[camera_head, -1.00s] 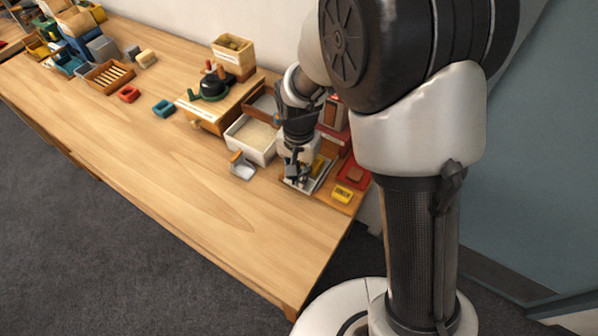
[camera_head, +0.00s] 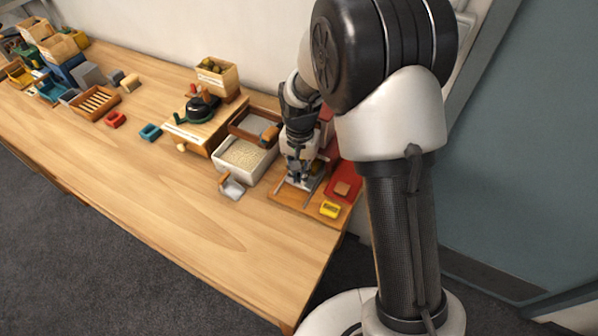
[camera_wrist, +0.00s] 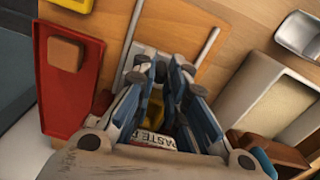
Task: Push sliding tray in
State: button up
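The sliding tray is a grey metal plate (camera_wrist: 148,56) between two thin rails (camera_wrist: 134,25) on a wooden base (camera_wrist: 175,22), seen in the wrist view. My gripper (camera_wrist: 163,68) is over the plate's edge, its fingers apart with a gap between them. A yellow thing (camera_wrist: 154,108) and a box marked "PASTE" (camera_wrist: 155,139) show through that gap. In the head view my gripper (camera_head: 296,177) is low over the wooden base, and the rails stick out toward the table's front. Whether the fingers touch the plate cannot be told.
A red tray (camera_wrist: 68,95) with a brown block (camera_wrist: 66,53) lies beside the rails. A yellow block (camera_head: 330,209) is near the table's right edge. The front table is clear.

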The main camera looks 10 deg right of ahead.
jog(key=o, duration=0.4)
jog(key=shift+r, duration=0.1)
notch_tip(320, 180, up, 12)
dwell(0.5)
jog(key=shift+c, duration=0.2)
